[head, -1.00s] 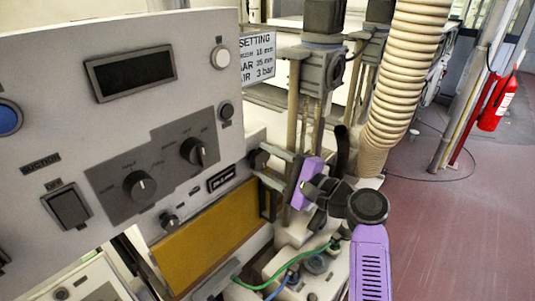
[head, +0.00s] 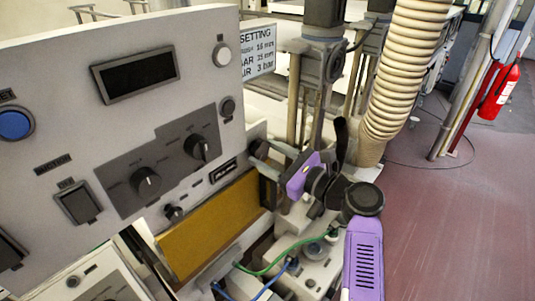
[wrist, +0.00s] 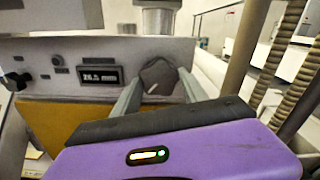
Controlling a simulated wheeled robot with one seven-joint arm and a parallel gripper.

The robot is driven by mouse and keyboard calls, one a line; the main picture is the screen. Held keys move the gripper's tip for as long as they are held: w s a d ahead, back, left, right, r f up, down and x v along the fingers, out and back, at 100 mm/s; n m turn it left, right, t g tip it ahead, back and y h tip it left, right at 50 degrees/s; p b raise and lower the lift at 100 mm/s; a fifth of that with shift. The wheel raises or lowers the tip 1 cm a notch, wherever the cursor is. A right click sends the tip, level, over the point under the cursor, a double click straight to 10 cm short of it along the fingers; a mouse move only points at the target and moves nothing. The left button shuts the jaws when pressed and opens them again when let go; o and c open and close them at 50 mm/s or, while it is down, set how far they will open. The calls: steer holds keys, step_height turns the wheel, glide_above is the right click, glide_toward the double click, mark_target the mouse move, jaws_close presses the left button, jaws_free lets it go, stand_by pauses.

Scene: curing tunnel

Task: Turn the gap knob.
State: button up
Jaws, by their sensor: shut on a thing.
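The gap knob is a dark lobed knob with a pale pointer line (wrist: 158,78), on the panel's lower right beside a small display (wrist: 100,77). The display reads about 26.5 mm, though the digits are blurry. In the head view the knob (head: 259,149) is partly hidden by my gripper (head: 270,163). In the wrist view the two pale fingers of my gripper (wrist: 158,90) stand on either side of the knob, shut on it. The purple gripper body fills the bottom of that view and hides what is below.
The grey panel carries other knobs (head: 146,181), a rocker switch (head: 79,203) and a blue button (head: 14,124). A settings sign (head: 257,53) stands behind. Posts and a ribbed hose (head: 402,70) rise close to my arm. Green cable (head: 280,260) lies below.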

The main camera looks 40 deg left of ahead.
steer(key=shift+w+d+f+m, duration=0.1)
steer(key=shift+f+m, duration=0.05)
steer(key=shift+m, duration=0.75)
steer(key=o, duration=1.4)
steer(key=shift+s+d+b, duration=0.2)
steer(key=shift+d+b, duration=0.2)
steer(key=shift+d, duration=1.55)
steer(key=shift+s+d+b, duration=0.2)
steer(key=shift+d+b, duration=0.2)
steer(key=shift+d, duration=1.5)
